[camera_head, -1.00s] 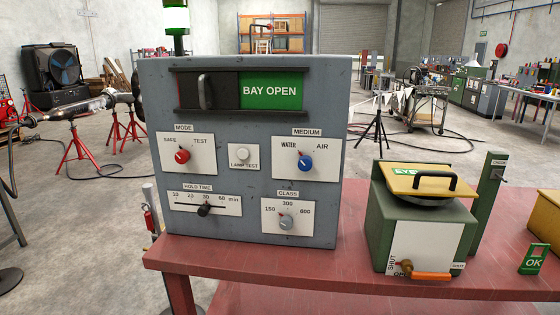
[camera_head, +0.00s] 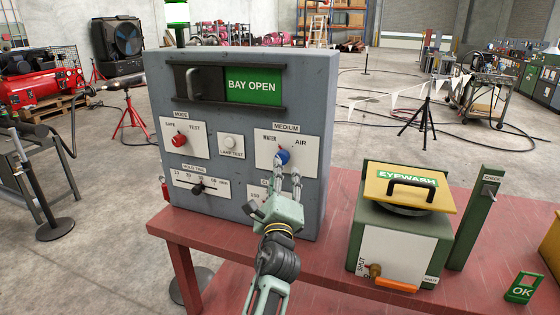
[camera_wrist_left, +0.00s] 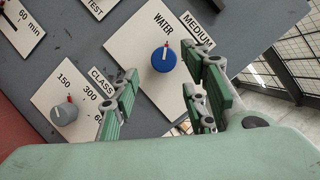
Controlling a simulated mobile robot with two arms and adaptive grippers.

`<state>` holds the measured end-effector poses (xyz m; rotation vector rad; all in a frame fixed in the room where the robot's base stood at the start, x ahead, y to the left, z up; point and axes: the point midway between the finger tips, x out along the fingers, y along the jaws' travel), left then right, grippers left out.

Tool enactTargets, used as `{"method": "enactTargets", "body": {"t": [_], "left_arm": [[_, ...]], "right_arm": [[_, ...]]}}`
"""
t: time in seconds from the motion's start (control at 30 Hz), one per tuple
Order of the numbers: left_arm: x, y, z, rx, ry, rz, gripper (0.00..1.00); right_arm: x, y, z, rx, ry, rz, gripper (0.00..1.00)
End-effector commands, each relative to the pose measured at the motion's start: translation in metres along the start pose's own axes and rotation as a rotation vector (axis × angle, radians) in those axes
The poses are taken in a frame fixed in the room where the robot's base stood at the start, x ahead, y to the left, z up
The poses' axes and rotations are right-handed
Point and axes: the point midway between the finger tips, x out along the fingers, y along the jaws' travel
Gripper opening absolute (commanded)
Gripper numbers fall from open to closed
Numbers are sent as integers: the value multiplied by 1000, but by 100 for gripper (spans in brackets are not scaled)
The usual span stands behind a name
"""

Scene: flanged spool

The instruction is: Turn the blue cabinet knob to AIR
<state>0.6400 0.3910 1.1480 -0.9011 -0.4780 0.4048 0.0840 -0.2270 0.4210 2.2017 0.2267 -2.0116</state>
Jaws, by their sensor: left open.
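The blue knob (camera_head: 283,156) sits on the white MEDIUM plate (camera_head: 262,147) on the front of the grey cabinet. In the left wrist view the blue knob (camera_wrist_left: 163,61) has its red mark towards the WATER label. My left gripper (camera_head: 288,173) is just in front of the knob and slightly below it. Its fingers are open, and in the wrist view the knob shows in the gap between them. I cannot see any finger touching it. The AIR label (camera_head: 301,142) shows to the right of the knob. My right gripper is not in view.
A red MODE knob (camera_head: 179,140), a LAMP TEST button (camera_head: 231,142) and a HOLD TIME slider (camera_head: 197,188) are also on the cabinet. My left gripper partly hides the CLASS plate; its grey knob (camera_wrist_left: 64,114) shows in the wrist view. The EYEWASH box (camera_head: 397,243) stands at right.

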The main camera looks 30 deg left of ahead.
Motion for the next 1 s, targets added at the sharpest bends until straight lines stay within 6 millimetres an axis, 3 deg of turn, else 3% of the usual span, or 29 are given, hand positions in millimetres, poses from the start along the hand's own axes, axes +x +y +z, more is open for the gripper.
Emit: {"method": "enactTargets", "body": {"t": [0.4, 0.8, 1.0], "left_arm": [[62, 0, -1, -2, 2, 1, 41], [70, 1, -1, -4, 3, 1, 40], [70, 1, -2, -4, 3, 1, 23]], "right_arm": [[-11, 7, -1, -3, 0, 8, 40], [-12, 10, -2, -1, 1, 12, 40], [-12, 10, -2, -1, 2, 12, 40]]}}
